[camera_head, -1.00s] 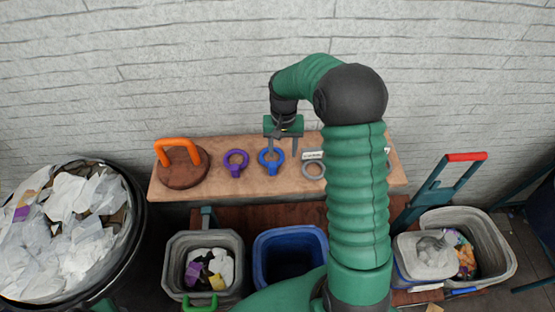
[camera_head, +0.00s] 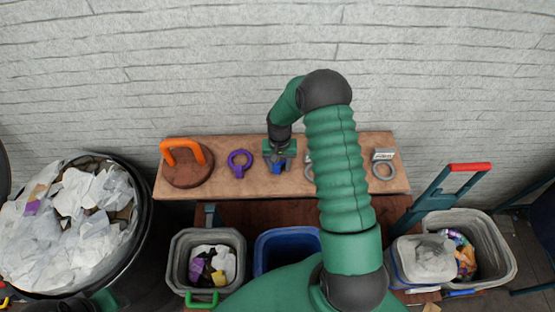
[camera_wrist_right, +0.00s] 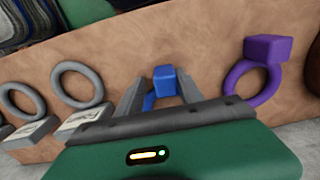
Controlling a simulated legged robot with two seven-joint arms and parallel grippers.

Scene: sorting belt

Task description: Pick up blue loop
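The blue loop (camera_head: 277,169) is on the wooden board (camera_head: 225,180), mostly hidden under my right gripper (camera_head: 279,162) in the head view. In the right wrist view, the blue block part of the loop (camera_wrist_right: 165,79) shows between the two grey fingers of my right gripper (camera_wrist_right: 160,92). The fingers are spread apart, one on each side of it. A gap shows on the left of the block; the right finger is very close to it. The ring's lower part is hidden behind the gripper body. My left gripper is not in view.
A purple loop (camera_head: 239,163) is left of the blue one, then a brown disc with an orange handle (camera_head: 184,149). Grey rings (camera_head: 383,170) are to the right. Below are a blue bin (camera_head: 262,240), a grey bin (camera_head: 180,240) and a red-handled cart (camera_head: 469,167).

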